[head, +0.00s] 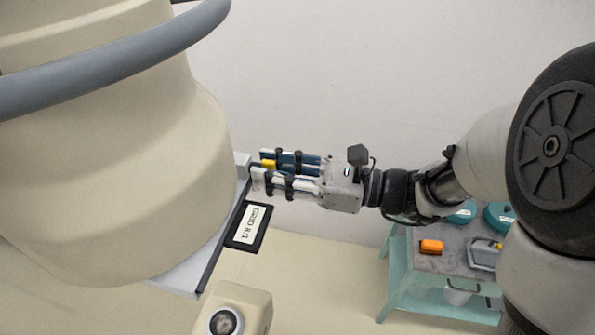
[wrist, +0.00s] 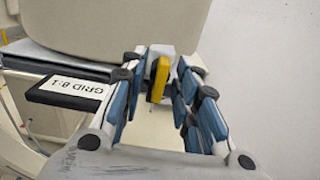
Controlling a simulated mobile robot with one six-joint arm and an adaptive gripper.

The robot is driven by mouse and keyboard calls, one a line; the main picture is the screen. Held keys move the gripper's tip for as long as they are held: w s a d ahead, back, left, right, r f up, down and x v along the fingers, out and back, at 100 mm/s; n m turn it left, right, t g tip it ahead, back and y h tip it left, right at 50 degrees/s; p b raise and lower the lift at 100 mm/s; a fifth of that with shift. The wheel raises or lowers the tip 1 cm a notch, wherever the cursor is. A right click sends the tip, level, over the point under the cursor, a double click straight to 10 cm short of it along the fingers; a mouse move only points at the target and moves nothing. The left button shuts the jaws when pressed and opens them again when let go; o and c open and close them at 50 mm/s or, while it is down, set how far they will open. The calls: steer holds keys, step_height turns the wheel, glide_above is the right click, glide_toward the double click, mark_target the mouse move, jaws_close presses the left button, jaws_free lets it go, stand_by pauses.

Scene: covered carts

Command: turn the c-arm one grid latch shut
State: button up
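The yellow latch (head: 268,164) sits at the edge of the beige c-arm housing (head: 130,190). In the wrist view the latch (wrist: 158,79) stands up on a pale mount, its long side running nearly up and down the picture. My gripper (head: 262,168) reaches in from the right with its fingers either side of the latch. In the wrist view my gripper (wrist: 160,85) is open, with a visible gap on both sides of the latch. The dark grid handle with the label "GRID 8:1" (head: 248,228) sticks out below the latch; the label also shows in the wrist view (wrist: 68,88).
A teal cart (head: 400,275) with an orange box (head: 431,247), teal lidded containers (head: 499,217) and a grey-yellow item stands at the lower right. A grey hose (head: 120,65) crosses the c-arm housing. The pale wall behind my gripper is bare.

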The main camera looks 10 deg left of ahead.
steer(key=d, duration=1.1)
steer(key=shift+s+d, duration=0.2)
steer(key=shift+s, duration=0.25)
steer(key=s+f+n+g+h+b, duration=0.2)
steer(key=s+f+n+h+b, duration=0.3)
steer(key=s+f+b, duration=0.4)
steer(key=s+f+n+g+h+b, duration=0.1)
steer(key=s+f+n+h+b, duration=0.4)
steer(key=f, duration=0.7)
steer(key=d+f+n+t+h+b, duration=0.6)
steer(key=d+f+n+h+b, duration=0.2)
steer(key=d+f+b, duration=0.5)
steer(key=n+b, duration=0.1)
steer(key=b, duration=0.1)
steer(key=shift+w+t+b, duration=0.15)
steer(key=shift+t+b, duration=0.15)
steer(key=shift+b, duration=0.05)
